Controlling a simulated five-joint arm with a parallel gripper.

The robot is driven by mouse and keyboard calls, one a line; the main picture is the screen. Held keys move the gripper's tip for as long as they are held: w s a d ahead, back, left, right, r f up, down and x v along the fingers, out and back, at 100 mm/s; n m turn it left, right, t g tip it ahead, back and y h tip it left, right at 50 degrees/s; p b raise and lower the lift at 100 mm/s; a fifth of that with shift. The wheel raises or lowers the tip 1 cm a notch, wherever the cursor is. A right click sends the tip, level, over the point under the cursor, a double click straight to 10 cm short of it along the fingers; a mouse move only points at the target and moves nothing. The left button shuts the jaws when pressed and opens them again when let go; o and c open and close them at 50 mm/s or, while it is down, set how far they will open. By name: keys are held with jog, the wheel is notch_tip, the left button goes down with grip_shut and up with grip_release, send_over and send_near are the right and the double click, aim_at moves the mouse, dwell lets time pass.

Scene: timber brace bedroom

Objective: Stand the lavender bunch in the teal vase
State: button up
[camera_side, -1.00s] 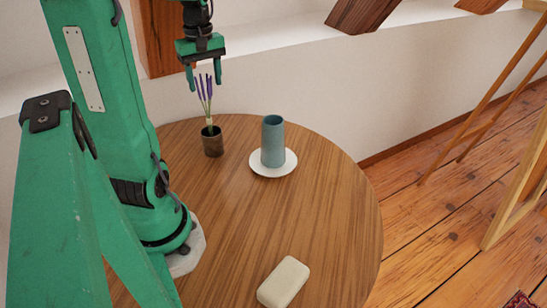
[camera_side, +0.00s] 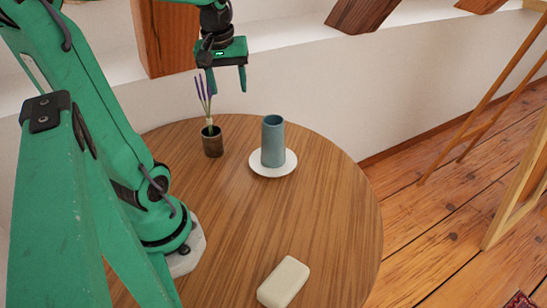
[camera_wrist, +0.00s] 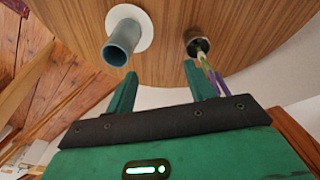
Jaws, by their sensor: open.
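The lavender bunch (camera_side: 204,96), purple tips on pale stems, stands in a small dark brown cup (camera_side: 213,147) on the round table. My gripper (camera_side: 228,88) is open and empty, pointing down, high above the table. In the side view its left finger is beside the lavender tips; I cannot tell whether they touch.
A cream block (camera_side: 283,281) lies near the front of the wooden table (camera_side: 325,215). A white wall (camera_side: 320,105) runs behind the table. The table's middle and right are clear. Wooden easel-like legs (camera_side: 485,120) stand on the floor at right.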

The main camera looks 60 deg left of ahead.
aim_at(204, 80)
jog(key=s+d+m+t+h, duration=0.1)
jog(key=d+m+t, duration=0.3)
jog(key=d+m, duration=0.8)
jog(key=s+d, duration=0.1)
jog(key=d, duration=0.3)
jog(key=shift+s+d, duration=0.2)
jog(key=shift+d, duration=0.05)
jog(key=shift+o, duration=0.5)
jog(key=shift+r, duration=0.15)
jog(key=a+n+g, duration=0.2)
jog(key=a+n, duration=0.4)
jog(key=a, duration=0.2)
jog(key=a+n+g, duration=0.1)
jog(key=a+n, duration=0.4)
jog(key=a, duration=0.4)
jog(key=a+n+g, duration=0.2)
jog(key=a+n, duration=0.4)
jog(key=a, duration=0.2)
jog(key=shift+s+a+f+n+g, duration=0.2)
jog(key=shift+s+f+n+g, duration=0.05)
jog(key=shift+s+n+g, duration=0.1)
jog(key=shift+f, duration=1.15)
